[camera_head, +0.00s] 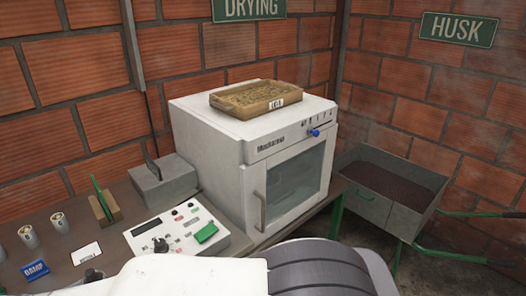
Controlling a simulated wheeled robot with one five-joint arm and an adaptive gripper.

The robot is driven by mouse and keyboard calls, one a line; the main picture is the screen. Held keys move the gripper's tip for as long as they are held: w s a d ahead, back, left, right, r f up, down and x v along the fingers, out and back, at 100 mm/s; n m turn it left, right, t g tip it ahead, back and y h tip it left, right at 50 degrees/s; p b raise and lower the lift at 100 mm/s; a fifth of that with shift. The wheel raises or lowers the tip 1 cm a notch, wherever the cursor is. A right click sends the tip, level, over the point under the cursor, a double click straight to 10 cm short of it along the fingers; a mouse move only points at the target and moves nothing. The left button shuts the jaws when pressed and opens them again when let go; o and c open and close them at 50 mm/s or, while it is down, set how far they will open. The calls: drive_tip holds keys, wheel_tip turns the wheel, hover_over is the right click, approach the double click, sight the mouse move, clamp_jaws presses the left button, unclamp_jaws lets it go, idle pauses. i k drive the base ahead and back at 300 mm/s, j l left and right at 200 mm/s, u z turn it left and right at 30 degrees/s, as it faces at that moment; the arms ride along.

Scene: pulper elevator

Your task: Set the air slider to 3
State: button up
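The white drying machine (214,131) stands on the bench in the middle of the view, with a glass door (293,183) on its front. A slider with a blue knob (315,132) sits on the machine's upper front panel, near the right end. A row of small marks runs above the slot, too small to read. The knob appears toward the left or middle part of the slot; I cannot tell its exact setting. My gripper is not in view; only a white and dark ribbed part, likely my arm, fills the bottom middle.
A wooden tray (238,104) lies on the machine. A control panel (150,240) with a green switch, a grey box (160,187) and several small cans stand on the bench at left. A metal cart (405,220) with dark husk stands at right by the brick wall.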

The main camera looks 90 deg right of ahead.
sight(317, 133)
drive_tip(key=k+z, duration=0.1)
drive_tip(key=z, duration=0.35)
drive_tip(key=k+z, duration=0.1)
drive_tip(key=z, duration=0.35)
drive_tip(key=k+z, duration=0.1)
drive_tip(key=z, duration=0.3)
drive_tip(key=k+l+z, duration=0.1)
drive_tip(key=z, duration=0.35)
drive_tip(key=l+z, duration=0.1)
drive_tip(key=z, duration=0.35)
drive_tip(key=k+l+z, duration=0.1)
drive_tip(key=z, duration=0.35)
